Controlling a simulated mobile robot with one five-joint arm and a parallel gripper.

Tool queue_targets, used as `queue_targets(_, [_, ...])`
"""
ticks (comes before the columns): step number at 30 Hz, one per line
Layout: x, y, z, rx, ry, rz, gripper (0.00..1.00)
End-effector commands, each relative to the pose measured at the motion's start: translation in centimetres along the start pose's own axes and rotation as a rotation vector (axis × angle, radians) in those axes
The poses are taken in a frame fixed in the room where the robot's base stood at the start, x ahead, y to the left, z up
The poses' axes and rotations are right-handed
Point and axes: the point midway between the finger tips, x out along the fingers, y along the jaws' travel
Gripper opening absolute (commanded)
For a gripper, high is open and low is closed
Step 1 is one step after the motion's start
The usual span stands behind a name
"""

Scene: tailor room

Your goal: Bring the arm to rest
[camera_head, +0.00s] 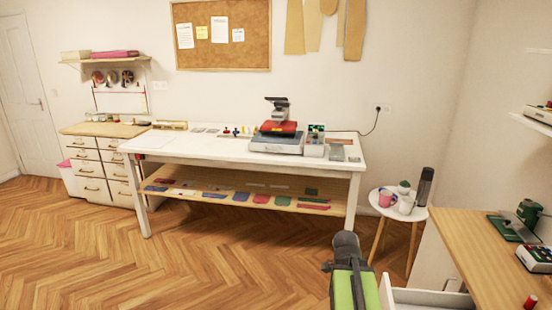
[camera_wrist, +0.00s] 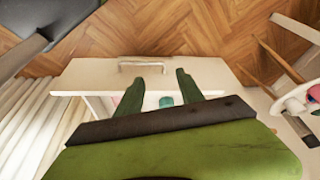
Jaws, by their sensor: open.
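My gripper (camera_wrist: 158,84) shows in the wrist view with its two dark green fingers apart and nothing between them. It hangs over an open white drawer (camera_wrist: 215,75) whose front has a pale handle (camera_wrist: 143,64). A small teal thing (camera_wrist: 166,101) shows below, between the fingers, seemingly inside the drawer. In the head view my green arm (camera_head: 352,285) is at the bottom, right of centre, beside the open drawer (camera_head: 425,298); the fingers cannot be made out there.
A wooden-topped counter (camera_head: 475,255) stands at the right, above the drawer. A round stool (camera_head: 385,208) with mugs and a dark bottle is just beyond. A white worktable (camera_head: 200,148) with a heat press (camera_head: 277,130) stands ahead. The wooden floor (camera_head: 200,255) at left is clear.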

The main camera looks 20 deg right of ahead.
Motion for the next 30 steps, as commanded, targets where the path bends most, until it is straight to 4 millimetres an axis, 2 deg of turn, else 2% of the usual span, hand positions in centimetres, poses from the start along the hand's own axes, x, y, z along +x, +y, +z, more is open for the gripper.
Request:
queue_targets(1, [-1.7,-1.4,4.2,-0.103,-0.018,-0.027,0.45])
queue_targets(2, [-2.6,-1.9,6.5,-0.170,-0.030,-0.041,0.45])
queue_targets(3, [-3.7,-2.5,9.7,-0.265,-0.048,-0.060,0.45])
queue_targets(6, [-6.3,-3.0,17.1,-0.514,-0.088,-0.102,0.45])
queue_targets(9, [-8.6,-2.4,23.6,-0.775,-0.128,-0.143,0.45])
queue_targets(13, [-11.2,-0.6,30.8,-1.166,-0.184,-0.202,0.45])
queue_targets(15, [-11.6,0.2,32.5,-1.353,-0.214,-0.232,0.45])
queue_targets(21, [-11.9,1.1,33.5,-1.718,-0.251,-0.305,0.45])
queue_targets(25, [-11.9,1.1,33.5,-1.823,-0.242,-0.321,0.45])
queue_targets(30, [-11.8,1.1,33.4,-1.834,-0.240,-0.323,0.45])
